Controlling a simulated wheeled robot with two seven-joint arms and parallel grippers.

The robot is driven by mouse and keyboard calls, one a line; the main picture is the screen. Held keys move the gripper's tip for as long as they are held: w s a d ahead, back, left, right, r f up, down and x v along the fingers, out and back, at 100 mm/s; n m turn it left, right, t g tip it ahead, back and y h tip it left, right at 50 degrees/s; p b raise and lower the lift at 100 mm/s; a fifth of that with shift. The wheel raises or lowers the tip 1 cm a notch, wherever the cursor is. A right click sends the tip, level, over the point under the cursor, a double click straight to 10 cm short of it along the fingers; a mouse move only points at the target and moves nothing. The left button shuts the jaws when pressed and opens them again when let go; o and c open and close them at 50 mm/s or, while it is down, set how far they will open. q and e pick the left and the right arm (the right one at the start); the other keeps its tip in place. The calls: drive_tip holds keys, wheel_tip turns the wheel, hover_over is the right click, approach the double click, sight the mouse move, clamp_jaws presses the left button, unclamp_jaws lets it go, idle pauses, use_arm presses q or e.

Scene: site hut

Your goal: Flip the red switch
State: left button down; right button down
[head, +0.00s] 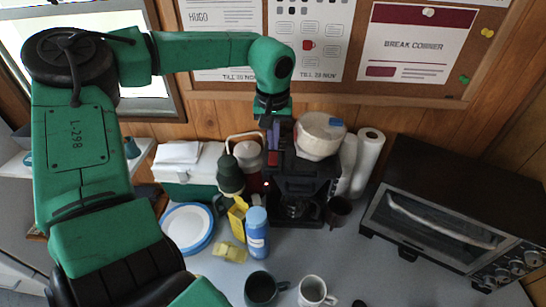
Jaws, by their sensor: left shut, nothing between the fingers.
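A black coffee machine (303,180) stands on the counter below the notice board. A small red part (273,158), which looks like the red switch, shows at its upper left side. Its setting is too small to tell. My left gripper (271,145) points down from the green arm, shut and empty, just above the red part in the picture. I cannot tell whether the fingertips touch it. A small reddish light (266,185) shows lower on the machine's left side. My right gripper is out of view.
A white tub (320,135) sits on the machine. A paper roll (367,162) and toaster oven (440,220) stand right. A green flask (230,175), yellow carton (237,217), blue bottle (257,233) and plates (187,228) crowd the left. Mugs (312,291) stand in front.

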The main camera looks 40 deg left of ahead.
sight(273, 154)
use_arm(q)
drive_tip(key=shift+f+b, duration=0.75)
drive_tip(key=shift+f, duration=0.2)
idle(0.6)
drive_tip(key=shift+s+r, duration=0.1)
wheel_tip(273, 154, up, 7)
drive_tip(key=p, duration=0.5)
drive_tip(key=shift+p, duration=0.3)
